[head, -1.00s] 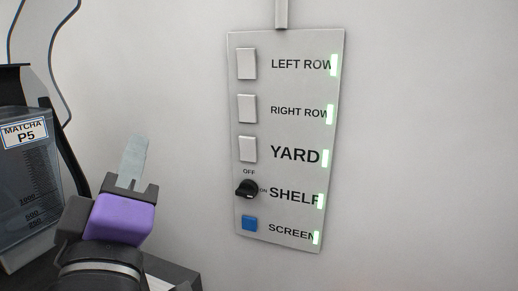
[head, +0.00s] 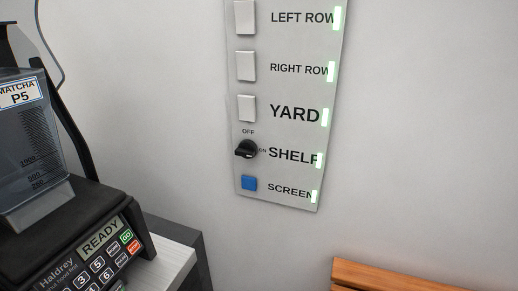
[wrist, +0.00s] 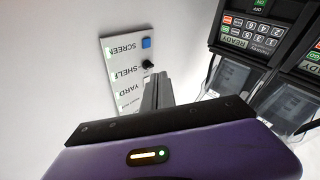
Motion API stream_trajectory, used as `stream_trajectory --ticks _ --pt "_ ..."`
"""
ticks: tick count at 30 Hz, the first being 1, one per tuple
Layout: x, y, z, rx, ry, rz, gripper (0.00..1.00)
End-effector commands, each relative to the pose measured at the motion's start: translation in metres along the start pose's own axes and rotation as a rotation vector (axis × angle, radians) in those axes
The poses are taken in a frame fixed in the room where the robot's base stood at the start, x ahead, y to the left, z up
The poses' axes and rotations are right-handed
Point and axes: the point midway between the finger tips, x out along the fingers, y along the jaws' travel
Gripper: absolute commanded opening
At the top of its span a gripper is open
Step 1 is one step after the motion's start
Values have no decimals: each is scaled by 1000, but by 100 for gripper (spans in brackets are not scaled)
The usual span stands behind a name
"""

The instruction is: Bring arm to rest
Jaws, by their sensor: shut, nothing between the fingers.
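My gripper (wrist: 158,92) shows in the wrist view, with its purple housing at the bottom and its grey fingers together. The fingers are shut and hold nothing. It is clear of the wall in front of the switch panel, which also shows in the wrist view (wrist: 116,52), turned over. My arm and gripper are out of the head view. In the head view, the grey switch panel (head: 285,128) has white, black and blue controls and lit green marks on its right side.
A dispenser (head: 95,225) labelled MATCHA P5, its display reading READY, stands at the left of the head view. Similar machines (wrist: 250,35) show at the right of the wrist view. A wooden edge (head: 420,278) is at the lower right. The wall right of the panel is bare.

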Motion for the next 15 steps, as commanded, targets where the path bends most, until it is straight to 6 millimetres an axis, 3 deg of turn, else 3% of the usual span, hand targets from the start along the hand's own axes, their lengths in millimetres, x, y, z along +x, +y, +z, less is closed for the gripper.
stream_trajectory --ticks 1,9,15 --pt "-21 7 9 36 -39 18 0" --pt "-123 31 36 213 -231 155 0" --pt "-193 32 53 278 -418 269 0"
